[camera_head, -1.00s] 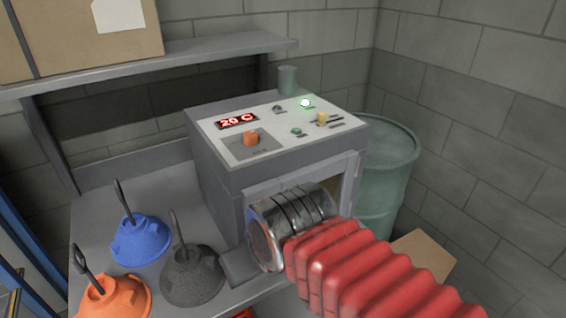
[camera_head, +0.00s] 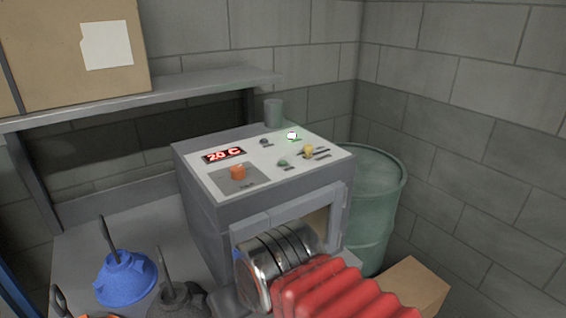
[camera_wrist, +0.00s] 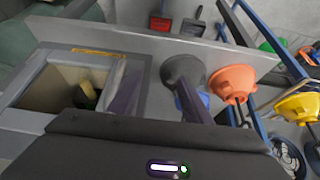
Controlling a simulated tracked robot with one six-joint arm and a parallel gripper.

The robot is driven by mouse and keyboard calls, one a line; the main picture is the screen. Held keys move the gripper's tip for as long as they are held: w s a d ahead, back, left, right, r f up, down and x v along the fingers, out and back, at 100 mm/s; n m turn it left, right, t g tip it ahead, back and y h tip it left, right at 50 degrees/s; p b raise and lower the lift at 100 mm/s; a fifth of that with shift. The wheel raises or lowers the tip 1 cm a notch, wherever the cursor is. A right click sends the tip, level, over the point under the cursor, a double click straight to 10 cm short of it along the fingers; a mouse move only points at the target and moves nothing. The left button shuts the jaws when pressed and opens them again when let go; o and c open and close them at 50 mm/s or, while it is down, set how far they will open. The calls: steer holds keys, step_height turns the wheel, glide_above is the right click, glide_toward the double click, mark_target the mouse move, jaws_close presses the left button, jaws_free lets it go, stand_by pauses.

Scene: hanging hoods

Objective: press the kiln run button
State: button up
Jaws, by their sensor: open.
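The kiln (camera_head: 200,190) is a grey box with a white sloping control panel (camera_head: 268,172). The panel has a red "20 C" display (camera_head: 223,155), an orange knob (camera_head: 238,172), a green button (camera_head: 283,162), a yellow control (camera_head: 308,150) and a lit whitish-green round light (camera_head: 292,135). Its small labels are unreadable, so I cannot tell which is run. My red arm and metal wrist are before the kiln front, below the panel; they hide my fingertips there. In the wrist view, my gripper (camera_wrist: 158,100) looks open, beside the kiln's open chamber (camera_wrist: 65,85).
A blue hood (camera_head: 125,278) and a grey hood (camera_head: 178,300) are on the bench left of the kiln. A shelf (camera_head: 160,97) with a cardboard box (camera_head: 75,50) is behind. A green drum (camera_head: 375,220) stands right of the kiln. Space above the panel is clear.

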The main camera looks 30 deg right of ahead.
jaws_close()
stand_by(0.3)
stand_by(1.2)
